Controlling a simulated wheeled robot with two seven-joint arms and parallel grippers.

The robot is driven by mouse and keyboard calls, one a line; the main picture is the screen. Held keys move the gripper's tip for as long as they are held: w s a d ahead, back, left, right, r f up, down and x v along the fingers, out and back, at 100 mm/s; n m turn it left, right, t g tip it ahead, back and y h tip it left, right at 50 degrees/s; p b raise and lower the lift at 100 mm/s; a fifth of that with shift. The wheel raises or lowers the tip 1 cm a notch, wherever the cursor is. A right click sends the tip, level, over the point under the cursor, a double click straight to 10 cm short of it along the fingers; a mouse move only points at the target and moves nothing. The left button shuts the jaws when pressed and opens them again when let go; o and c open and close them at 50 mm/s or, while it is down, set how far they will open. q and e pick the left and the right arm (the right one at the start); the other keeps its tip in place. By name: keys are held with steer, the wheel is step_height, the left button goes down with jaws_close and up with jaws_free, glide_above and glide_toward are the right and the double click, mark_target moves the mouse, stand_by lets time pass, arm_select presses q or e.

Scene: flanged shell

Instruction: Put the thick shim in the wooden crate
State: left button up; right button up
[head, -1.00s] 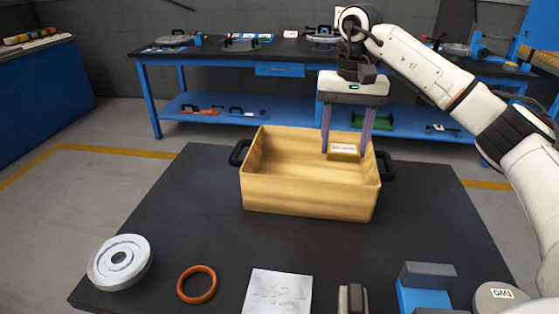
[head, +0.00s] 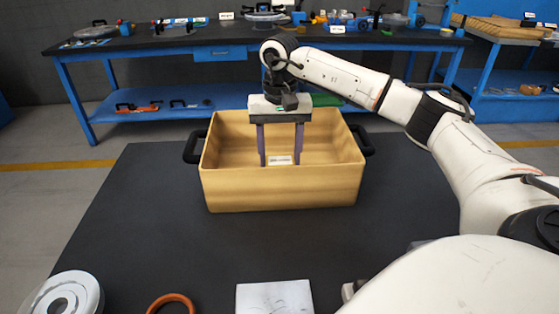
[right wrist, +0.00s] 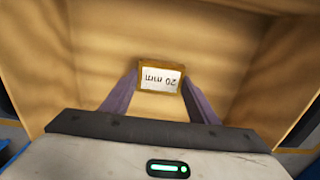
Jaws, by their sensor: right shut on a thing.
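The wooden crate (head: 282,192) stands on the dark table, with a black handle at each end. The thick shim (head: 281,160) is a small brass-coloured block with a white label. My left gripper is not in view.
At the table's near edge are a grey ring-shaped flange (head: 67,296), an orange ring (head: 171,304) and a white sheet (head: 274,297). My right arm covers the right side. The table around the crate is clear. Blue workbenches (head: 220,54) stand behind.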

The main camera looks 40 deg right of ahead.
mark_target(279, 160)
steer(key=shift+w+f, duration=0.1)
steer(key=shift+f, duration=0.7)
steer(key=o, duration=1.2)
steer(key=shift+f, duration=0.15)
steer(key=shift+c, duration=0.2)
step_height(279, 160, up, 12)
steer(key=p, duration=0.1)
steer(key=shift+r+p, duration=0.2)
steer(key=shift+p, duration=0.15)
